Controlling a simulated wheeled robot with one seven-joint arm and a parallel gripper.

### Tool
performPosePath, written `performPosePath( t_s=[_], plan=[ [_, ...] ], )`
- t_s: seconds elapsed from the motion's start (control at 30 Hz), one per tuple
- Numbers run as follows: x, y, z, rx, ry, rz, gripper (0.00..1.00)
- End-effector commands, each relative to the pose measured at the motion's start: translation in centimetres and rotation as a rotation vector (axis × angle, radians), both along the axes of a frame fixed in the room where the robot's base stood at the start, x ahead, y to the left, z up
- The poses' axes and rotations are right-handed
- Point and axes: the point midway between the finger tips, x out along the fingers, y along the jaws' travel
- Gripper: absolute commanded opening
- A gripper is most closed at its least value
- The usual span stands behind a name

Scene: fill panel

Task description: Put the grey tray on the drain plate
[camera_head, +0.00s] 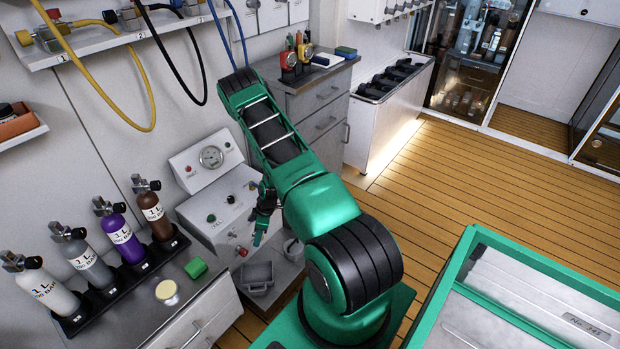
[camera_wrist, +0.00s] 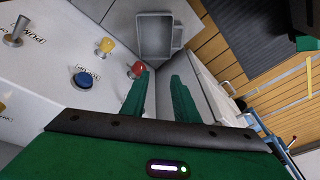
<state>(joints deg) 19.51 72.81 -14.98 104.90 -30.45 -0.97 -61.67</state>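The grey tray (camera_head: 257,279) is a small open box with a handle, low down at the foot of the light grey fill panel (camera_head: 222,209). In the wrist view the tray (camera_wrist: 155,38) lies beyond my fingertips, with its open side facing the camera. My gripper (camera_head: 262,228) hangs in front of the panel, above the tray and apart from it. In the wrist view my gripper (camera_wrist: 162,82) has its two green fingers apart with nothing between them. I cannot tell for certain which surface is the drain plate; the tray's underside is hidden.
A grey container (camera_head: 293,249) stands right of the tray, partly behind my arm. The panel's red knob (camera_wrist: 137,69) is close to my left finger. A grey drawer cabinet (camera_head: 322,105) stands behind.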

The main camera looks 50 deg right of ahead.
Motion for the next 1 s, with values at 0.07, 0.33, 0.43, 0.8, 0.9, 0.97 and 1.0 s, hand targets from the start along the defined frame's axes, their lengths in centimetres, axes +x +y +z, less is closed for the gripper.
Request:
performPosePath(
  t_s=[0.07, 0.33, 0.43, 0.8, 0.9, 0.97, 1.0],
  plan=[
    [1.0, -0.7, 3.9, -0.017, 0.01, -0.034, 0.27],
    [1.3, -2.0, 15.6, -0.066, 0.07, -0.176, 0.27],
    [0.8, -2.2, 19.8, -0.082, 0.09, -0.233, 0.27],
    [-4.2, -1.7, 34.2, -0.127, 0.152, -0.469, 0.27],
    [-6.2, -1.2, 37.7, -0.135, 0.166, -0.537, 0.27],
    [-7.5, -0.9, 39.6, -0.138, 0.174, -0.578, 0.27],
    [-8.4, -0.7, 40.8, -0.141, 0.179, -0.607, 0.27]
  ],
)
